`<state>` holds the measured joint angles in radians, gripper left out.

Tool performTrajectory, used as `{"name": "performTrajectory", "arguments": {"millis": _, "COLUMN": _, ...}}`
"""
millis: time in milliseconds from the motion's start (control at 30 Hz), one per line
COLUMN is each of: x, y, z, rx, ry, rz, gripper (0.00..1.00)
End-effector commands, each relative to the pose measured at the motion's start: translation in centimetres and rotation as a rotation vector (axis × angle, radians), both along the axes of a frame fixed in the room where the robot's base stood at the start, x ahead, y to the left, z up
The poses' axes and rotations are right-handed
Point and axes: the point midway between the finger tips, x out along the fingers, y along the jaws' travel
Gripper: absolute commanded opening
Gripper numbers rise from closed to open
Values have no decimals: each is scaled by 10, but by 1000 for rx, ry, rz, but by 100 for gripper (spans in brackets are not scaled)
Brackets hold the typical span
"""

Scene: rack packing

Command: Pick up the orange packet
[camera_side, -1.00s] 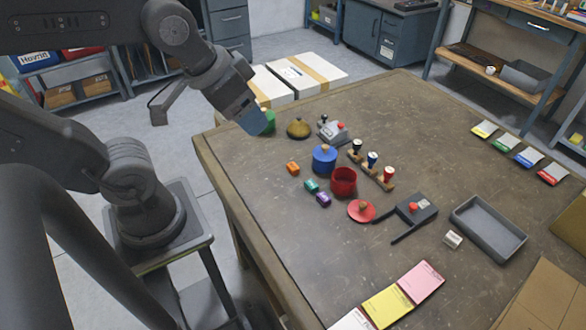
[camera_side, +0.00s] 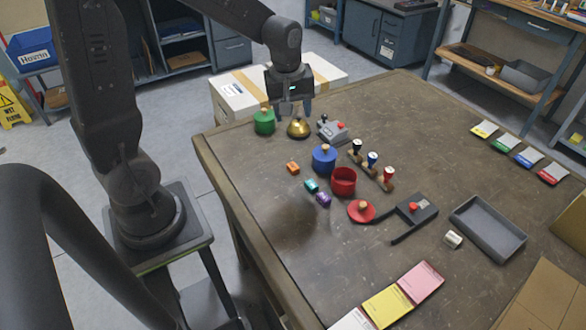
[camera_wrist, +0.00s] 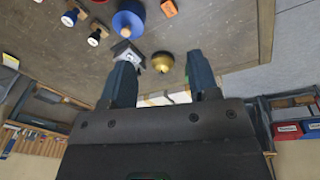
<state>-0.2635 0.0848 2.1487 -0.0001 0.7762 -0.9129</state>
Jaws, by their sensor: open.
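The orange packet (camera_side: 293,167) is a small orange block lying on the table, left of the blue lidded pot (camera_side: 324,157). It also shows in the wrist view as an orange piece (camera_wrist: 169,8) at the top edge. My gripper (camera_side: 294,112) is above the far left part of the table, near the green pot and the brass bell, apart from the orange packet. In the wrist view its two fingers (camera_wrist: 160,80) are spread with nothing between them.
A teal packet (camera_side: 311,186) and a purple packet (camera_side: 323,199) lie nearby. A green pot (camera_side: 264,123), brass bell (camera_side: 298,128), red pot (camera_side: 343,182) and several stamps stand around. A grey tray (camera_side: 488,228) is at right. The near left table is clear.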

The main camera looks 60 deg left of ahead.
Motion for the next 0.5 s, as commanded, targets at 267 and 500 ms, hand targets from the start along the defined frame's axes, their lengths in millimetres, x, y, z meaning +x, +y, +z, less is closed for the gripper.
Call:
{"name": "performTrajectory", "arguments": {"millis": 267, "x": 24, "y": 40, "z": -68, "rx": -55, "ry": 106, "rz": 373, "gripper": 55}}
{"name": "performTrajectory", "arguments": {"millis": 500, "x": 26, "y": 45, "z": -95, "rx": -62, "ry": 124, "rz": 430, "gripper": 55}}
